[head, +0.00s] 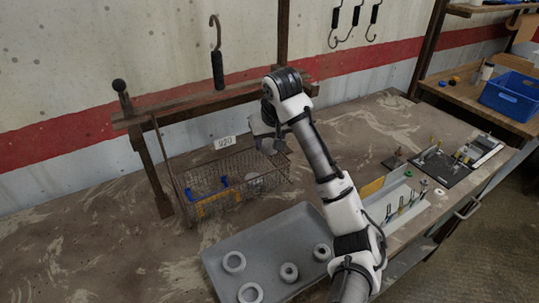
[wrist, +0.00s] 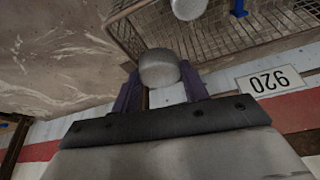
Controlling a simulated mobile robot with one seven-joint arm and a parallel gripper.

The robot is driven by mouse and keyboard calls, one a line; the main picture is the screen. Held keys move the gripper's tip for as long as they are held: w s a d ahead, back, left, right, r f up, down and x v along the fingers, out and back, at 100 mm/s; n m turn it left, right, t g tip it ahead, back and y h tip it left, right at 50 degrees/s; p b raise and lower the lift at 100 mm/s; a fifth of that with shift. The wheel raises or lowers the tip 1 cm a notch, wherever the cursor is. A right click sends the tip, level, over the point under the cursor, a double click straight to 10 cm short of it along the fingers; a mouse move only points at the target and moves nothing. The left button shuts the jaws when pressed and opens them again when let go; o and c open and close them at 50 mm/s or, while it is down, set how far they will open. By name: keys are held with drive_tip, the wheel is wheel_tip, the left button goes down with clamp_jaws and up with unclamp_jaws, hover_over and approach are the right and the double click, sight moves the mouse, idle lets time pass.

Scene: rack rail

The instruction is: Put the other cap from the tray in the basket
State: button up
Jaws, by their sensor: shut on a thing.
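My gripper (wrist: 158,84) is shut on a rounded grey cap (wrist: 158,67), held between its two dark fingertips. In the head view my gripper (head: 267,143) is over the back right part of the wire basket (head: 178,186). In the wrist view the held cap overlaps the basket's rim and mesh (wrist: 220,40); its exact height over the basket is hard to tell. Another grey cap (wrist: 188,8) lies inside the basket. The grey tray (head: 222,262) stands in front of the basket and holds several pale ring-shaped parts (head: 289,272).
Blue pieces (head: 224,181) and a yellow piece lie in the basket. A label reading 920 (head: 225,142) is behind it.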

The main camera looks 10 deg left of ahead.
sight(271, 151)
drive_tip(key=f, duration=0.1)
drive_tip(key=f+p, duration=0.1)
drive_tip(key=f, duration=0.2)
drive_tip(key=shift+s+d+f, duration=0.1)
drive_tip(key=shift+s+f, duration=0.15)
drive_tip(key=shift+s, duration=0.15)
drive_tip(key=shift+w+f, duration=0.55)
drive_tip(key=shift+f, duration=0.35)
drive_tip(key=shift+s+r, duration=0.25)
drive_tip(key=shift+f, duration=0.55)
drive_tip(key=o, duration=1)
drive_tip(key=shift+w, duration=0.1)
drive_tip(key=shift+o, duration=0.2)
drive_tip(key=shift+r, duration=0.15)
